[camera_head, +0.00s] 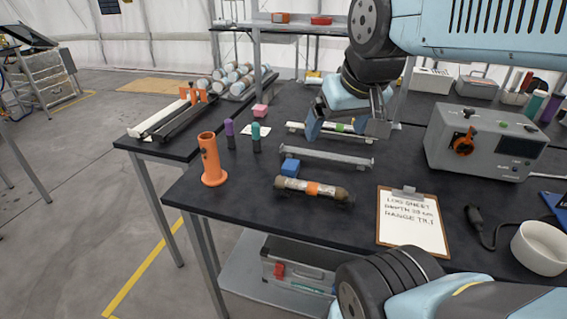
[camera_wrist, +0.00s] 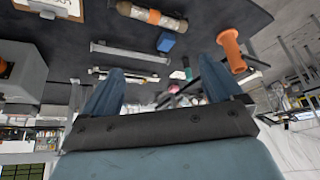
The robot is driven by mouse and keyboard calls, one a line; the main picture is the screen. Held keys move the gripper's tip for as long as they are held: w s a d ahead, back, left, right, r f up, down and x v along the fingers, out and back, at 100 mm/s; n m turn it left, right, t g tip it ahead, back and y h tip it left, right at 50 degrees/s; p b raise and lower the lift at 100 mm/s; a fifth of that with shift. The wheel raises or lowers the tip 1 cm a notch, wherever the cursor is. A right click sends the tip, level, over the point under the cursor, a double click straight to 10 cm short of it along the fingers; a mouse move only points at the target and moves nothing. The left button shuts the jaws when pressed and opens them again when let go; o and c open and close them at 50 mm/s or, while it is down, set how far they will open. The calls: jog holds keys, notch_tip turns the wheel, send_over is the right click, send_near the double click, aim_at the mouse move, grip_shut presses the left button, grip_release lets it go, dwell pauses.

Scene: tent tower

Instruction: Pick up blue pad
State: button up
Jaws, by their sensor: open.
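The blue pad (camera_head: 290,167) is a small blue block on the dark table, left of the middle. It lies at the left end of a grey metal rail and behind a tube with an orange band. It also shows in the wrist view (camera_wrist: 166,42), beyond the fingertips and roughly between them. My gripper (camera_head: 345,128) is open and empty, held above the table, up and to the right of the pad and apart from it. Its two blue fingers stand wide apart in the wrist view (camera_wrist: 160,74).
An orange cup-like holder (camera_head: 211,160) stands at the left table edge, near purple (camera_head: 229,133) and teal-capped (camera_head: 256,137) markers. The banded tube (camera_head: 312,189) lies just in front of the pad. A clipboard (camera_head: 411,222) and a grey instrument box (camera_head: 484,140) are to the right.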

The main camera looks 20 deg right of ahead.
jog(key=shift+w, duration=0.25)
jog(key=shift+c, duration=1.4)
jog(key=m+g, duration=0.6)
jog(key=m, duration=0.1)
send_over(291, 164)
notch_tip(291, 164, down, 13)
jog(key=f, duration=0.8)
jog(key=shift+s+a, duration=0.15)
jog(key=shift+s, duration=0.2)
jog(key=shift+w+f, duration=0.2)
jog(key=shift+f, duration=1.1)
jog(key=shift+w+f, duration=0.2)
jog(key=shift+f, duration=1.1)
